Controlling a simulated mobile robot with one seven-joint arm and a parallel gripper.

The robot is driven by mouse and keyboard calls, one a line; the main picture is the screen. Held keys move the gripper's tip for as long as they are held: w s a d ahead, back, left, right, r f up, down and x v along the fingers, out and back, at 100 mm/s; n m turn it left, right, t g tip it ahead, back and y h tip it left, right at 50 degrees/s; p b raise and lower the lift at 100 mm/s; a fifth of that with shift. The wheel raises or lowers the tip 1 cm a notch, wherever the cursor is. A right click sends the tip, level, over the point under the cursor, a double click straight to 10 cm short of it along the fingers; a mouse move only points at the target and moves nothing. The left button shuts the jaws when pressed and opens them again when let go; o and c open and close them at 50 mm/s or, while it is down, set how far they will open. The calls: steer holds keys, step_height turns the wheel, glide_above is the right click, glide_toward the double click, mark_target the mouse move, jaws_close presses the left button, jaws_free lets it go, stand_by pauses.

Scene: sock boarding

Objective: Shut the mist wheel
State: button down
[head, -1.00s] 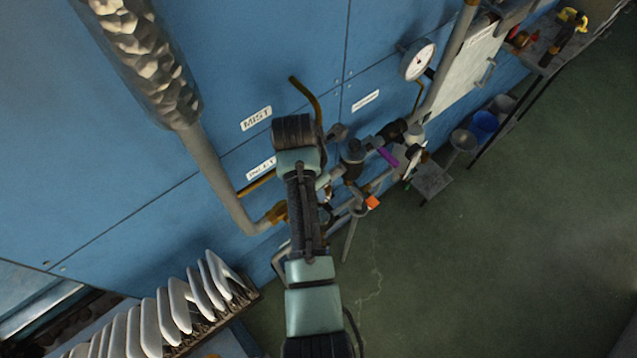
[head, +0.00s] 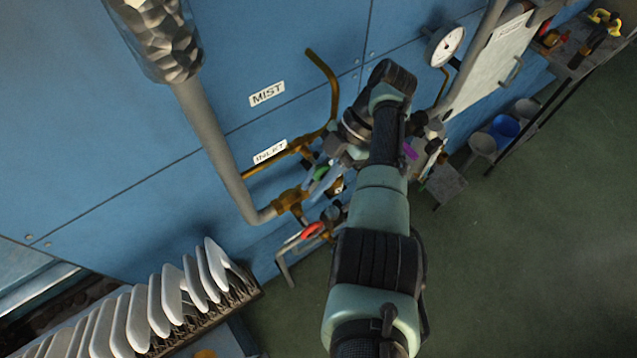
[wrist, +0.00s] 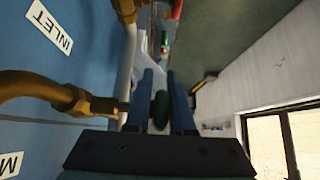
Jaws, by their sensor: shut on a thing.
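A green wheel (head: 320,173) sits on the brass pipework below the INLET label (head: 270,152). The MIST label (head: 267,94) is on the blue panel above it. My gripper (head: 322,181) reaches in from the right and is shut on the green wheel. In the wrist view the green wheel (wrist: 160,106) shows edge-on between the two blue fingers of my gripper (wrist: 161,82). The wheel's face and stem are mostly hidden by the fingers and the arm, so I cannot tell how far it is turned.
A red wheel (head: 312,230) is just below, near the grey pipe (head: 222,160). A round gauge (head: 445,46) stands at upper right. A rack of white boards (head: 165,310) is at lower left. A blue bucket (head: 505,130) stands at right. The green floor (head: 530,250) is clear.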

steer(key=shift+s+a+g+y+b, duration=0.2)
steer(key=shift+g+y+b, duration=0.3)
steer(key=shift+y+b, duration=0.45)
steer(key=shift+s+b, duration=0.1)
steer(key=shift+b, duration=0.3)
steer(key=c, duration=0.8)
jaws_free()
steer(key=shift+r, duration=0.1)
steer(key=shift+r, duration=0.1)
